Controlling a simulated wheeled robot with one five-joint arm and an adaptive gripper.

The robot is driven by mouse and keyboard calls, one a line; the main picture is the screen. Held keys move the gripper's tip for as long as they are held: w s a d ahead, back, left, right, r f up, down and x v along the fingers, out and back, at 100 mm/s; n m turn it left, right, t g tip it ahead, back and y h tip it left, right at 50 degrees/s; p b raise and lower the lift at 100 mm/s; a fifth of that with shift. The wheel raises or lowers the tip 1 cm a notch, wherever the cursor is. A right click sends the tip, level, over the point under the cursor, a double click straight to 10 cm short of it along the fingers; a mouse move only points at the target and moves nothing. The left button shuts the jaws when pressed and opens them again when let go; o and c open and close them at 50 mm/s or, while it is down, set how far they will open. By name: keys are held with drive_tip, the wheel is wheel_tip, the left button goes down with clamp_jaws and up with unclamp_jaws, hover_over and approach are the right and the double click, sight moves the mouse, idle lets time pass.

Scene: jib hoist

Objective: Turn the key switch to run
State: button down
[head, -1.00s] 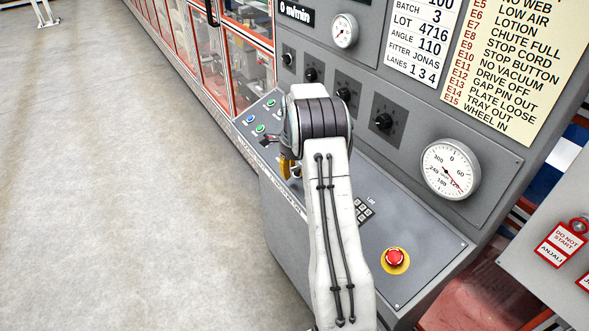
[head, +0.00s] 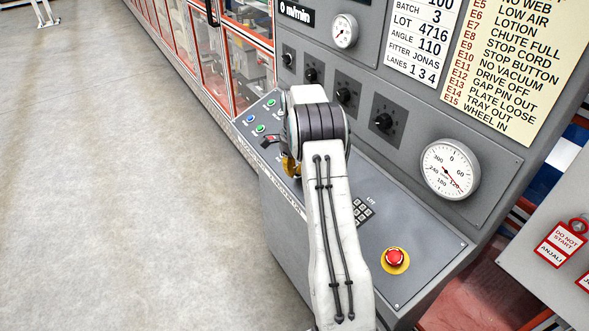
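The key switch cannot be made out for certain in the head view. A small dark and red piece (head: 271,140) shows on the sloping console (head: 425,247), just left of my arm's big joint; I cannot tell whether it belongs to the switch. My arm reaches over the console and its joint hides the panel behind it. A yellow piece (head: 290,165) shows below the joint, partly hidden. My gripper is mostly or wholly behind the arm, so its fingers and any hold on a key are not clear.
Green and blue buttons (head: 260,128) sit at the console's far left end. A keypad (head: 363,212) and a red stop button (head: 395,257) lie right of my arm. Black knobs (head: 383,122) and a dial gauge (head: 450,170) are on the upright panel. The floor at left is clear.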

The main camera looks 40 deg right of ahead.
drive_tip(key=shift+n, duration=0.3)
drive_tip(key=c, duration=1.3)
unclamp_jaws()
drive_tip(key=shift+r, duration=0.1)
drive_tip(key=r, duration=1.1)
drive_tip(key=shift+s+a+r, duration=0.1)
drive_tip(key=shift+s+r, duration=0.15)
drive_tip(key=shift+r, duration=0.15)
drive_tip(key=shift+o, duration=0.2)
